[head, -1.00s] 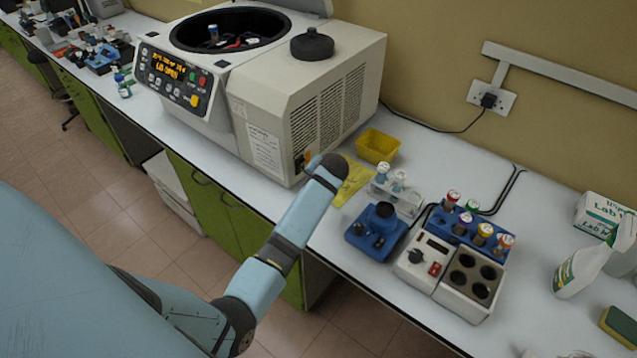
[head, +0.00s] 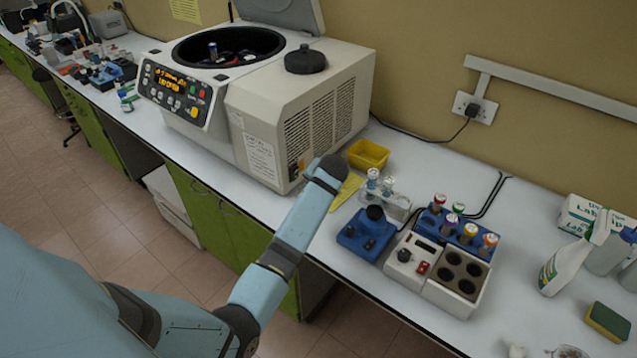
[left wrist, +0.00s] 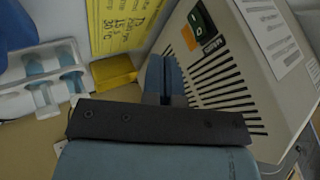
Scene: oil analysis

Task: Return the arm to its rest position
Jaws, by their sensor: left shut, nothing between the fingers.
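My left arm (head: 285,240) reaches from the lower left over the front of the bench. Its dark wrist end (head: 330,168) shows in front of the centrifuge's lower right corner in the head view. The gripper fingers are hidden there. In the left wrist view, my left gripper (left wrist: 165,80) has its blue fingers together, with nothing between them. The centrifuge's vented side (left wrist: 215,75) is right behind the fingers. I cannot tell the exact gap. My right gripper is not in view.
The open-lidded centrifuge (head: 300,105) stands left of a yellow tray (head: 368,154), a clear tube rack (head: 396,207), a blue mixer (head: 366,234), a blue rack of capped tubes (head: 458,232) and a heating block (head: 440,275). A spray bottle (head: 562,268) and sponge (head: 607,322) are right.

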